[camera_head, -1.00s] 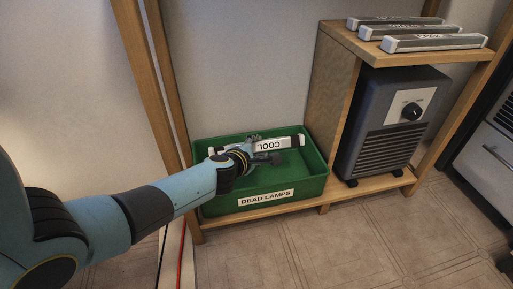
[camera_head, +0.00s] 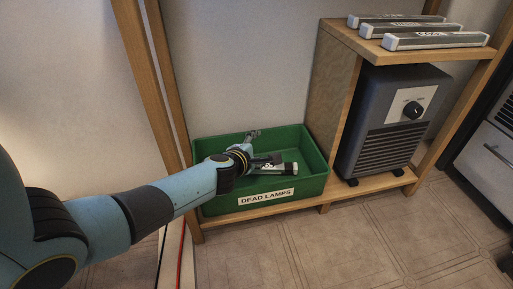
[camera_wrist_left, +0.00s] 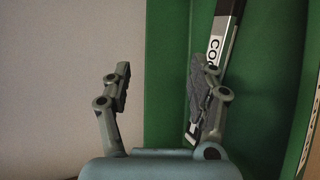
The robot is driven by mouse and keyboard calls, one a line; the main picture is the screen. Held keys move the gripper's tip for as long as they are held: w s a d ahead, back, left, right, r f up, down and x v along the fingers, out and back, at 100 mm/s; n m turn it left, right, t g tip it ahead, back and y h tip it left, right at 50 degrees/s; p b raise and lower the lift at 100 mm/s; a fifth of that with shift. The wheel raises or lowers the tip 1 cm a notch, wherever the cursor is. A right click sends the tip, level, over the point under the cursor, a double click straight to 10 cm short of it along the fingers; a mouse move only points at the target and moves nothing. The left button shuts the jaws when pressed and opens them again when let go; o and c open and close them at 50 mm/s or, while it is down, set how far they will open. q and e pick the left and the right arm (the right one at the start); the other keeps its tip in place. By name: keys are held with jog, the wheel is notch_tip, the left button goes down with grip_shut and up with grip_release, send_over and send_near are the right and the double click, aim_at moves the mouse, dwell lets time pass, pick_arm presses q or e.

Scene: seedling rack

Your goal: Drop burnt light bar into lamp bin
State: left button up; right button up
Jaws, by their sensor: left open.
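The burnt light bar (camera_head: 284,170), with pale ends and a label, lies low inside the green lamp bin (camera_head: 314,185) marked DEAD LAMPS. My left gripper and wrist hide part of the bar. The left wrist view shows the bar (camera_wrist_left: 224,38) against the green bin wall (camera_wrist_left: 265,90), beyond one finger, with "CO" readable on its label. My left gripper (camera_head: 263,148) is open over the bin. In the left wrist view its two fingers (camera_wrist_left: 160,95) stand wide apart with nothing between them. My right gripper is in neither view.
Several light bars (camera_head: 433,41) lie on the wooden shelf at upper right. A dark heater-like box (camera_head: 388,125) with a dial stands under it. Wooden posts (camera_head: 150,80) rise left of the bin. The floor (camera_head: 350,240) in front is clear.

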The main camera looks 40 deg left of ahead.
pick_arm(q)
jog(key=shift+s, duration=0.1)
jog(key=v, duration=1.1)
jog(key=shift+s+r, duration=0.15)
jog(key=shift+s, duration=0.2)
jog(key=shift+d, duration=0.1)
